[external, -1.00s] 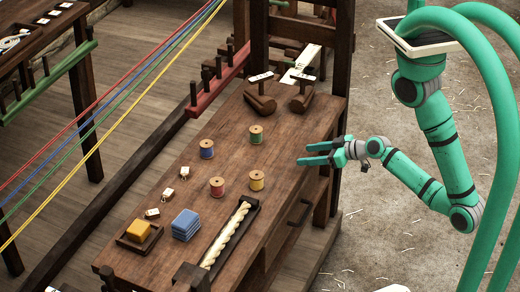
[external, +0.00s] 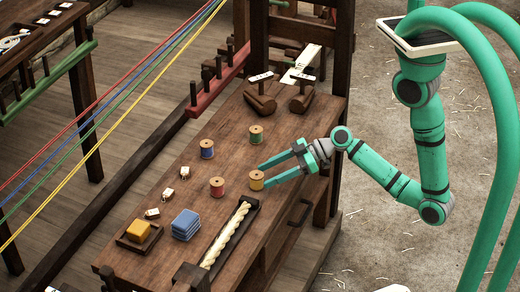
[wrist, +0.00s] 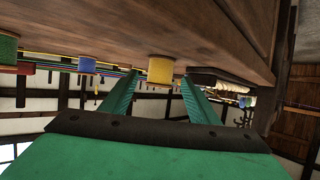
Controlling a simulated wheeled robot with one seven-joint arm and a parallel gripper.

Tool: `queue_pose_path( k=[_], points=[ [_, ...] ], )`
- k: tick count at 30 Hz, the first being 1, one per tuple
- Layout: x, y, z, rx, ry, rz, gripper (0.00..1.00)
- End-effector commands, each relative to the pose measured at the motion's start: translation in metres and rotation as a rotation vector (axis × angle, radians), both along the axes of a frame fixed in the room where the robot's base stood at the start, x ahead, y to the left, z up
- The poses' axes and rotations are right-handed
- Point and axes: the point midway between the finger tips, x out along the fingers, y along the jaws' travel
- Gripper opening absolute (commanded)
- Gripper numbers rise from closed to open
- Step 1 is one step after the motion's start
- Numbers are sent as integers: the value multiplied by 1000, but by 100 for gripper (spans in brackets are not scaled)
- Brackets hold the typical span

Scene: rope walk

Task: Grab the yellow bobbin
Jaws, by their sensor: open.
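The yellow bobbin (external: 257,180) stands upright on the wooden bench (external: 222,122), near its right edge. My gripper (external: 263,174) is open, its green fingers pointing left over the bench toward the yellow bobbin. In the external view one fingertip overlaps the bobbin's right side; I cannot tell if they touch. In the wrist view the yellow bobbin (wrist: 161,70) shows ahead between the two open fingers (wrist: 158,97), a little nearer the middle than either finger.
A red bobbin (external: 217,187) stands just left of the yellow one. A green bobbin (external: 256,135) and a blue bobbin (external: 207,149) stand farther back. A dark tray with pale rope (external: 229,237) lies in front. Blue cloths (external: 186,223) lie at front left.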

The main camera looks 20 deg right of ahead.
Motion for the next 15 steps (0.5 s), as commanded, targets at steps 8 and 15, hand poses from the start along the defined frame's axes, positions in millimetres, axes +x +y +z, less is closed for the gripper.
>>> queue_pose_path(
  k=[8, 15],
  points=[
    [2, 23, -8, 0, -1, 2, 55],
    [6, 48, -18, 1, -1, -1, 55]
  ],
)
